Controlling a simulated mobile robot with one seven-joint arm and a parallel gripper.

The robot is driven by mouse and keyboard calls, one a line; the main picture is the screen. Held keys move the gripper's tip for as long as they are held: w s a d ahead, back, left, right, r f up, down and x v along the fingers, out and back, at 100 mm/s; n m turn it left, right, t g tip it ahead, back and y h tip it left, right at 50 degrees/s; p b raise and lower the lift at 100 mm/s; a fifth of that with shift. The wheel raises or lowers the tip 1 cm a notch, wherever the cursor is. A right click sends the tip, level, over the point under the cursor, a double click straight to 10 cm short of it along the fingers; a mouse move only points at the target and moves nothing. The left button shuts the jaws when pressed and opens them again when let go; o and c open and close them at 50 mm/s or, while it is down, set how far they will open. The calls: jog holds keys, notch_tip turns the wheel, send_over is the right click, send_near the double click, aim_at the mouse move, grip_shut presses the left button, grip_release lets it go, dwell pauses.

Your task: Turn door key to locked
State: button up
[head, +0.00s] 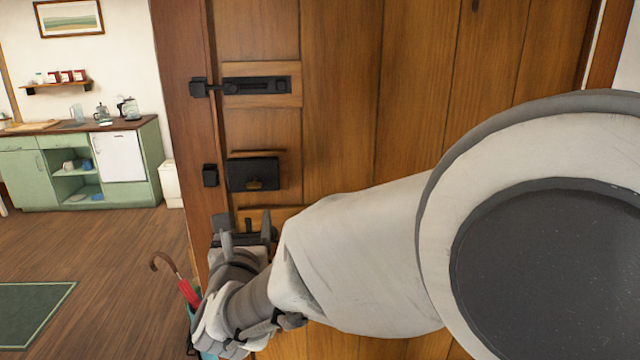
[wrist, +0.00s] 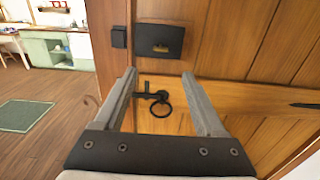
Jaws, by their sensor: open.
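A wooden plank door (head: 340,80) fills the middle of the head view. A black lock box (head: 240,174) is on its left edge, with a small brass key (head: 254,184) low on its face. In the wrist view the lock box (wrist: 145,34) is ahead, above the fingertips, and the brass key (wrist: 160,48) looks roughly level. Its exact turn is too small to tell. My gripper (head: 246,234) is below the lock box in the head view. In the wrist view my gripper (wrist: 159,74) is open and empty, its fingers apart from the key.
A black bolt (head: 257,86) is higher on the door. Black keepers (head: 210,175) sit on the frame. A red umbrella (head: 188,292) stands at lower left. Open floor (head: 110,245) lies left.

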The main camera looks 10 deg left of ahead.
aim_at(254, 184)
jog(key=p+x, duration=0.3)
jog(key=x, duration=1.2)
jog(key=shift+w, duration=0.4)
jog(key=shift+c, duration=0.3)
grip_shut()
